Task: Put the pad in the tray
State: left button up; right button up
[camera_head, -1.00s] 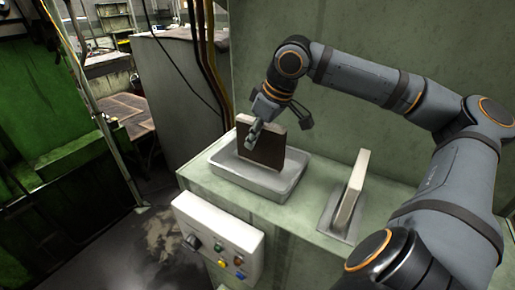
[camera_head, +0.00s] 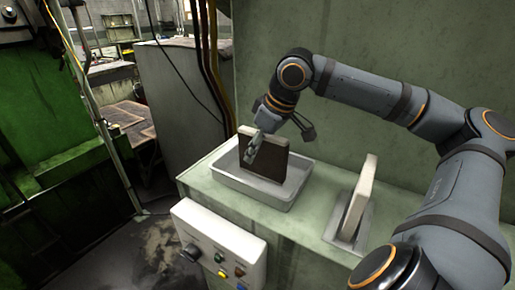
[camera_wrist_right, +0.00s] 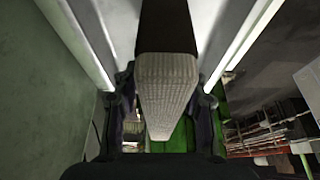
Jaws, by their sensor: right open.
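A dark brown pad (camera_head: 272,165) with a pale top edge stands on edge in the shallow grey tray (camera_head: 289,203). Its lower edge is inside the tray rim. My right gripper (camera_head: 252,148) is at the pad's left part, with a finger in front of its brown face. In the right wrist view the pad (camera_wrist_right: 167,85) lies between the two fingers (camera_wrist_right: 165,101), which are open with gaps on both sides. The tray's pale walls (camera_wrist_right: 88,48) show beyond the pad there. My left gripper is not in view.
A second pale slab (camera_head: 360,195) stands upright on a small metal plate (camera_head: 341,236) at the right of the green ledge. A control box (camera_head: 218,243) with a knob and buttons sits at the ledge's front. Cables (camera_head: 207,60) hang behind left.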

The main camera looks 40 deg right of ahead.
aim_at(275, 136)
jog(key=p+v, duration=0.2)
jog(key=v, duration=1)
jog(key=shift+r, duration=0.15)
jog(key=shift+d, duration=0.1)
